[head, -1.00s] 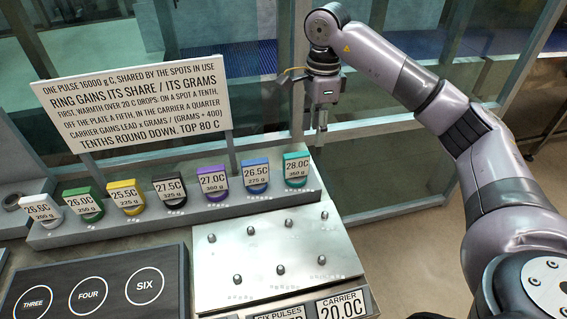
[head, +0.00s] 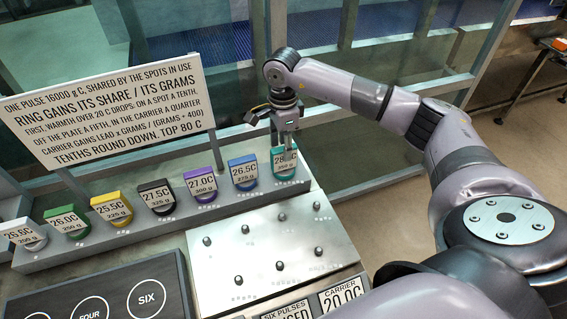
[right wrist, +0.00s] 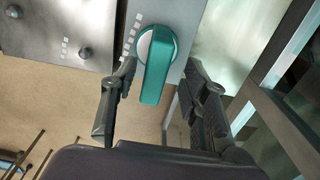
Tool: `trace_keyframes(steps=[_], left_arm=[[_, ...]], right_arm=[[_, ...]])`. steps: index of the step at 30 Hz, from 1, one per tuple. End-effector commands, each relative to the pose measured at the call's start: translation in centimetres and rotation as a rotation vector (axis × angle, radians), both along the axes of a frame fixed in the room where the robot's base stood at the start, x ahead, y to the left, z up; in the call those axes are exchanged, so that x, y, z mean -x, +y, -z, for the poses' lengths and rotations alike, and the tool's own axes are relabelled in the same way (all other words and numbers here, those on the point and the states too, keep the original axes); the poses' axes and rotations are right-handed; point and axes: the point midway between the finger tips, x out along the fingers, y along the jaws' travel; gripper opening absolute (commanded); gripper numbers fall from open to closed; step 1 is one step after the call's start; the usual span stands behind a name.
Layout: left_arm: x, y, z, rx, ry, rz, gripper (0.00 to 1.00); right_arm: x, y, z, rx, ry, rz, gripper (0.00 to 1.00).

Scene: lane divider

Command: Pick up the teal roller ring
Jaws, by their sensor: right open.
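The teal roller ring (head: 285,170) stands at the right end of the grey rack, last in a row of coloured rings, with a white label on its front. My right gripper (head: 287,150) is directly over it in the head view and partly covers its label. In the right wrist view the teal ring (right wrist: 157,66) lies ahead, between the two spread fingers of the right gripper (right wrist: 158,82). The fingers are open, one on either side of it, and I cannot tell whether they touch it. My left gripper is not in view.
A blue ring (head: 243,173) and a purple ring (head: 201,184) stand left of the teal one. A metal plate with several pegs (head: 262,215) lies in front. A white sign (head: 110,105) stands behind the rack, and glass panels rise behind the arm.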

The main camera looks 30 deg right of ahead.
Motion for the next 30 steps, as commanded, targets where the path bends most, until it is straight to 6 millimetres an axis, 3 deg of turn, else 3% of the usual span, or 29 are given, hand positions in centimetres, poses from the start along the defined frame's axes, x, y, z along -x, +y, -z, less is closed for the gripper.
trace_keyframes(steps=[6, 10, 15, 23, 30], left_arm=[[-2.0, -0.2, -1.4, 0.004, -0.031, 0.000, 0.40], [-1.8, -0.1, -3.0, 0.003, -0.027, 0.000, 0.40], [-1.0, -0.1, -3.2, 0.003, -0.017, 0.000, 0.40], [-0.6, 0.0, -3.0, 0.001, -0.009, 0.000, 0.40], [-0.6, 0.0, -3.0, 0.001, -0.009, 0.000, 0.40]], right_arm=[[0.3, 0.0, 1.4, 0.000, 0.005, -0.001, 0.42], [0.6, 0.1, 3.2, 0.000, 0.006, 0.000, 0.42], [0.4, 0.1, 5.4, 0.000, 0.002, 0.000, 0.42], [0.4, 0.0, 5.7, 0.000, 0.000, -0.001, 0.42], [0.4, 0.0, 5.7, 0.000, 0.000, -0.001, 0.26]])
